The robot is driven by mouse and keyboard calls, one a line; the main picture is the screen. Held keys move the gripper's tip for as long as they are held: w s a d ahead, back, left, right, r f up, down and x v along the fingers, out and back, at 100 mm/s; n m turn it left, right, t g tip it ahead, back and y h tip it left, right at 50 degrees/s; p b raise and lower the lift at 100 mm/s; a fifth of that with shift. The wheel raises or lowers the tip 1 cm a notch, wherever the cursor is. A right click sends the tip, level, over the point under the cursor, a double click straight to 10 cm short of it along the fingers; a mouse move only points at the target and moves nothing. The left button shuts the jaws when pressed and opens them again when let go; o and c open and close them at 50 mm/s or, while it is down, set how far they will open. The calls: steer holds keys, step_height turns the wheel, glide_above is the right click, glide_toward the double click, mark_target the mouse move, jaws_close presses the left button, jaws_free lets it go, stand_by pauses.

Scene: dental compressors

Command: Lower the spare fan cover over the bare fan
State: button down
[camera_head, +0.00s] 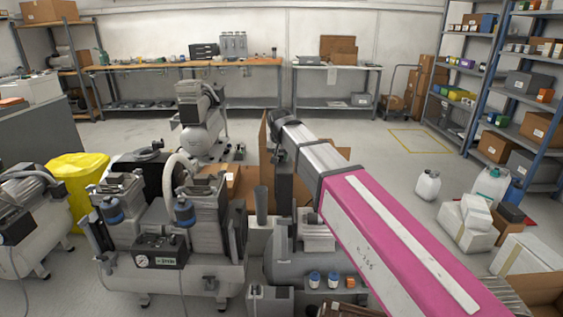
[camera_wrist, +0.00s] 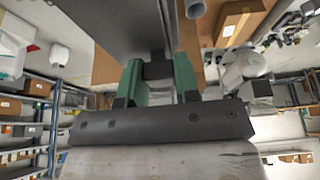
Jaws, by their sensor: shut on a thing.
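In the wrist view, the green fingers of my gripper (camera_wrist: 157,78) are shut on a small dark block joined to a wide dark grey panel (camera_wrist: 115,22), which I take to be the spare fan cover. In the head view, my gripper is at the far end of my pink arm, right of the large compressor (camera_head: 205,277); its fingertips are hard to make out there. The compressor has two grey pump heads, a white hose and a gauge box. I cannot clearly pick out the bare fan in either view. The panel is apart from the compressor's left pump head (camera_head: 122,203).
A yellow bin (camera_head: 78,180) and another compressor (camera_head: 30,222) stand left. A third compressor (camera_head: 200,130) is behind. White jugs (camera_head: 428,186) and boxes (camera_head: 468,225) are on the floor at right, before blue shelving (camera_head: 483,90). Open floor lies towards the back benches.

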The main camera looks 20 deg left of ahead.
step_height(320, 180, down, 21)
steer(key=shift+f, duration=0.2)
stand_by(1.9)
steer(key=shift+f, duration=0.25)
stand_by(1.8)
steer(key=shift+c, duration=1.4)
jaws_free()
step_height(320, 180, up, 7)
stand_by(0.5)
